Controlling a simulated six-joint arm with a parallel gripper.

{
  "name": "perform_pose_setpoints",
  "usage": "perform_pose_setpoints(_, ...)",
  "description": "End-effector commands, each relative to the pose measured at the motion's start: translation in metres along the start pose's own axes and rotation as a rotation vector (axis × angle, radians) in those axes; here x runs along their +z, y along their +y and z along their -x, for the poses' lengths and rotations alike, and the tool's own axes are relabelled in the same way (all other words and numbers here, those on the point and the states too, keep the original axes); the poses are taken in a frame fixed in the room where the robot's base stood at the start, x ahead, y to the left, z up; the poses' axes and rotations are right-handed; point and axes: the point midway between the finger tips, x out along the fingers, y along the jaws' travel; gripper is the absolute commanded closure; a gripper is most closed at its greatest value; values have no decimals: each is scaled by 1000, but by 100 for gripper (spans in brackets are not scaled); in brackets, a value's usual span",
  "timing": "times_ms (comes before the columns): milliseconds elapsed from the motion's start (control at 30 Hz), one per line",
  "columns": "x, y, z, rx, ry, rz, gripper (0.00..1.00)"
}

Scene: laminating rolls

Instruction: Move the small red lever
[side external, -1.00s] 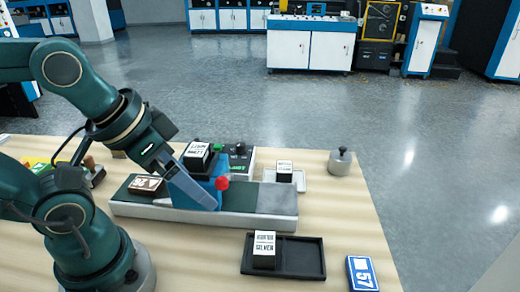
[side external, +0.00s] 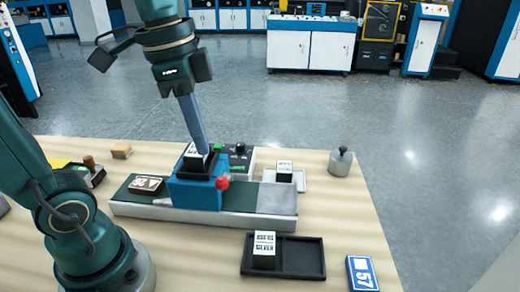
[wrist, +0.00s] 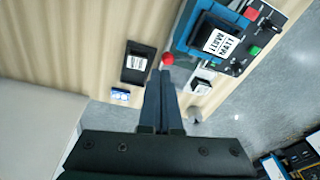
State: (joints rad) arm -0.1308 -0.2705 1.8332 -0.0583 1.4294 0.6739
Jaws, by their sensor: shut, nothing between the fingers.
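The small red lever shows as a round red knob (side external: 222,183) on the right side of the blue carriage (side external: 195,194), which straddles the long bed of the machine. In the wrist view the red knob (wrist: 167,59) appears just beyond my fingertips. My gripper (side external: 204,151) is shut and empty, pointing down with its tips beside the labelled block (side external: 196,158) on top of the carriage. In the side view the tips are higher in the picture than the knob and apart from it. My shut fingers also fill the middle of the wrist view (wrist: 161,78).
A control box (side external: 239,155) with a black knob and green button stands behind the carriage. A black tray (side external: 302,258) with a labelled block is in front, beside a blue 57 plate (side external: 361,272).

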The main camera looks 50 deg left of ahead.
Motion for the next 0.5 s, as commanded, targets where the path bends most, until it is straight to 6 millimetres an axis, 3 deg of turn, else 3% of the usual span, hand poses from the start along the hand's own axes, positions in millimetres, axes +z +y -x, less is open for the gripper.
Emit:
perform_pose_setpoints(200,-10,-18,-5,35,-41,22,100)
perform_pose_setpoints(500,-9,-20,-9,44,-55,36,100)
